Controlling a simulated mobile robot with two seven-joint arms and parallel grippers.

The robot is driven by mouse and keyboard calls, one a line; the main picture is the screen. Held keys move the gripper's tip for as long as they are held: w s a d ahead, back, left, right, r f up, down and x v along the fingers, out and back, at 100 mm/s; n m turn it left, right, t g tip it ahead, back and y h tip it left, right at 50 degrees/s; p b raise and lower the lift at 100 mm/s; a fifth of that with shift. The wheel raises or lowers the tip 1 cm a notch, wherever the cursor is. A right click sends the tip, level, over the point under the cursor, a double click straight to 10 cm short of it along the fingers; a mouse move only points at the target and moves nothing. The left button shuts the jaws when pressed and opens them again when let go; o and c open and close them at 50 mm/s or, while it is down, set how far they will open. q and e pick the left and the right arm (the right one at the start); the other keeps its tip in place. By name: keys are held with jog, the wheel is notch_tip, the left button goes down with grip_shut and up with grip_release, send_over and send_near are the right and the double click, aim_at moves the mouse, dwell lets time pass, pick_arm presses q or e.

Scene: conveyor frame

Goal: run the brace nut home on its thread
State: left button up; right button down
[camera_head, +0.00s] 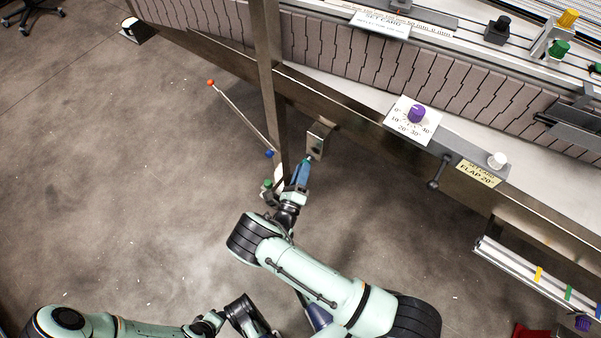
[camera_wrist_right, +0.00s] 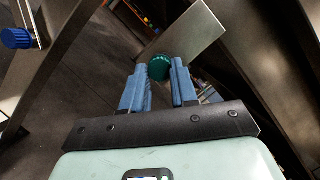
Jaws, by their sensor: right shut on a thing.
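A green ribbed nut (camera_wrist_right: 159,67) sits between the blue fingertips of my right gripper (camera_wrist_right: 160,84) in the right wrist view. The fingers are closed on its sides. In the head view my right gripper (camera_head: 304,168) reaches up to the metal bracket (camera_head: 318,140) below the conveyor rail, where the nut shows only as a small green spot at the fingertips. The thread is hidden. A thin brace rod (camera_head: 240,115) slants beside the upright post, with an orange end and a blue knob (camera_head: 269,153). My left arm is at the bottom left; its fingers cannot be made out.
The conveyor frame's post (camera_head: 268,70) stands close left of my right gripper, and the long side rail (camera_head: 360,122) runs above it. A purple knob (camera_head: 416,113) and a black crank handle (camera_head: 434,184) are to the right.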

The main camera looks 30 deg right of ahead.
jog(key=n+g, duration=0.4)
jog(key=n, duration=0.6)
jog(key=w+n+g, duration=0.1)
jog(key=n+g, duration=0.3)
jog(key=n, duration=0.7)
jog(key=w+r+n+g, duration=0.1)
jog(key=n+g, duration=0.3)
jog(key=n, duration=0.6)
jog(key=shift+w+d+r+h, duration=0.1)
jog(key=shift+d+h, duration=0.25)
jog(key=shift+h, duration=0.05)
jog(key=m+t+y, duration=0.1)
jog(key=m+t, duration=0.1)
jog(key=m, duration=0.3)
jog(key=s+m+t+y, duration=0.1)
jog(key=m+t, duration=0.2)
jog(key=m, duration=0.2)
jog(key=m+t+y, duration=0.2)
jog(key=m+t, duration=0.1)
jog(key=m, duration=0.2)
jog(key=shift+s+d+r, duration=0.1)
jog(key=shift+s+d, duration=0.05)
jog(key=shift+d, duration=0.25)
jog(key=c, duration=1.1)
grip_release()
pick_arm(q)
jog(key=shift+s+f, duration=0.2)
jog(key=shift+s, duration=0.15)
pick_arm(e)
jog(key=shift+o, duration=0.3)
